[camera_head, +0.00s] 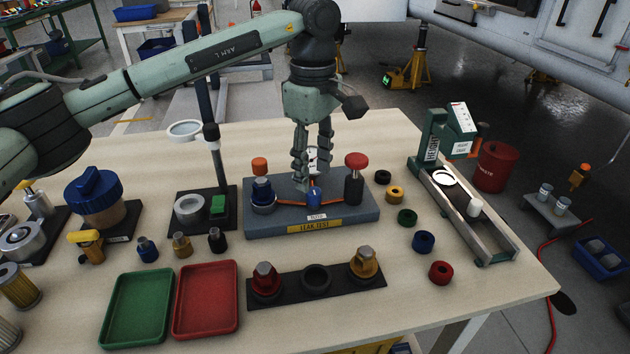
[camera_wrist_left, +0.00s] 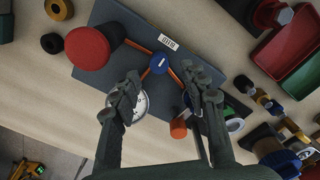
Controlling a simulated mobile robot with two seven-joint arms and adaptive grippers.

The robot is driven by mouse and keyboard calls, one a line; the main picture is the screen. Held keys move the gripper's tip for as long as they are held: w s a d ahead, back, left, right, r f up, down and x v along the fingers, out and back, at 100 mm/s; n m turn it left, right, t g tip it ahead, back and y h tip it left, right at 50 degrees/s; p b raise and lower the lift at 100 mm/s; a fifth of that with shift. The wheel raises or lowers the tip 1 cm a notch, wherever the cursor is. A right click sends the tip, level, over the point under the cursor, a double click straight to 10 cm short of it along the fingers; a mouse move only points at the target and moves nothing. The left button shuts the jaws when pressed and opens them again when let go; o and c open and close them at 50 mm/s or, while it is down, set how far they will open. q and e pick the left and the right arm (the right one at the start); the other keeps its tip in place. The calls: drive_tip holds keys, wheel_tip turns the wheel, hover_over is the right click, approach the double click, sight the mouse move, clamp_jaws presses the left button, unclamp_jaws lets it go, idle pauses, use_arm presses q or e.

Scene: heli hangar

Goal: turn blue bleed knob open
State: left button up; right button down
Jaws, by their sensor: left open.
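The leak test block (camera_head: 358,215) is a grey base with a yellow label on the table. The small blue bleed knob (camera_head: 314,196) stands at its middle, between orange tubes; in the left wrist view the knob (camera_wrist_left: 160,63) shows a white line on top. My left gripper (camera_head: 312,178) points down just above and behind the knob. Its fingers are apart and empty; in the left wrist view the knob lies ahead of the gap between the fingertips (camera_wrist_left: 166,86), not touched. A gauge (camera_wrist_left: 140,105) is partly hidden by one finger. My right gripper is in neither view.
A red knob (camera_head: 356,160) on a black post stands right of the bleed knob, close to my fingers. An orange cap (camera_head: 260,166) and a blue fitting (camera_head: 262,190) stand left. Green (camera_head: 138,308) and red (camera_head: 206,300) trays lie in front.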

sight(313, 191)
use_arm(q)
drive_tip(key=shift+f, duration=2.2)
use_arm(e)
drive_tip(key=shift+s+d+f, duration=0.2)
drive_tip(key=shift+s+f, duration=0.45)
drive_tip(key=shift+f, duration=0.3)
use_arm(q)
drive_tip(key=shift+c, duration=0.6)
clamp_jaws()
